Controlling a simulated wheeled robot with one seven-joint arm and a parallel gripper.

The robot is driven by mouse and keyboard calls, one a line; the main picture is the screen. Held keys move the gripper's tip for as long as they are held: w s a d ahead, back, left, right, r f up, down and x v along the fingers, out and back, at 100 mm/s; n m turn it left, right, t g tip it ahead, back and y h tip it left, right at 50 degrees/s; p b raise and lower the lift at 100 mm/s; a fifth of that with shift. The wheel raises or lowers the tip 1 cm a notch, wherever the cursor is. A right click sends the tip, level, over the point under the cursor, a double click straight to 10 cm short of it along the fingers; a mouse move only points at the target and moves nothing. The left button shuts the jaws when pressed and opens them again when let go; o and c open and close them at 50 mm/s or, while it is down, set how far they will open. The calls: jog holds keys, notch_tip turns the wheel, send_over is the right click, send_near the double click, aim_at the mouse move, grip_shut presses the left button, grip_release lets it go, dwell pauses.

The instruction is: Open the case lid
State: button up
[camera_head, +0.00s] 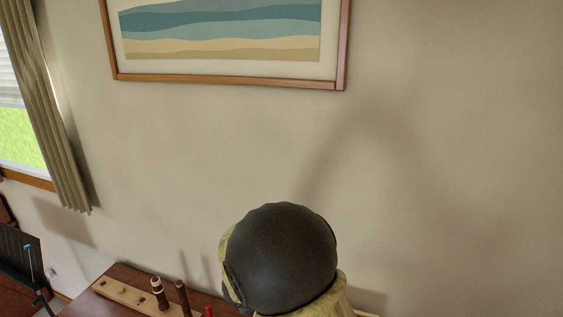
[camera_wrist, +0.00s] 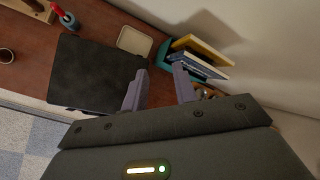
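A flat black case (camera_wrist: 92,72) lies on the reddish-brown wooden top in the wrist view. Its lid looks shut, and small details show along its lower edge. My gripper (camera_wrist: 160,69) is open, with its two grey-purple fingers apart and nothing between them. In the picture, the left finger overlaps the case's right edge and the right finger lies to the right of the case. I cannot tell how high the fingers are above the top. Neither the case nor my gripper shows in the head view, where my dark arm link covers the lower middle.
A small beige dish (camera_wrist: 134,40) sits behind the case. A red-and-blue item (camera_wrist: 65,17) and a round dark cup-like item (camera_wrist: 6,55) are at left. A wooden rack (camera_head: 128,293) holds turned wooden pieces near the wall.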

jog(key=s+d+f+n+g+y+b, duration=0.1)
jog(key=s+d+n+b, duration=0.2)
jog(key=s+d+n, duration=0.4)
jog(key=s+d+f+n+g+y+b, duration=0.1)
jog(key=s+d+n+b, duration=0.3)
jog(key=n, duration=2)
jog(key=s+d+f+g, duration=0.1)
jog(key=s+d, duration=0.3)
jog(key=d, duration=0.3)
jog(key=shift+s+d+f+g+y, duration=0.2)
jog(key=shift+d+f+g+y, duration=0.1)
jog(key=shift+y, duration=0.1)
grip_shut()
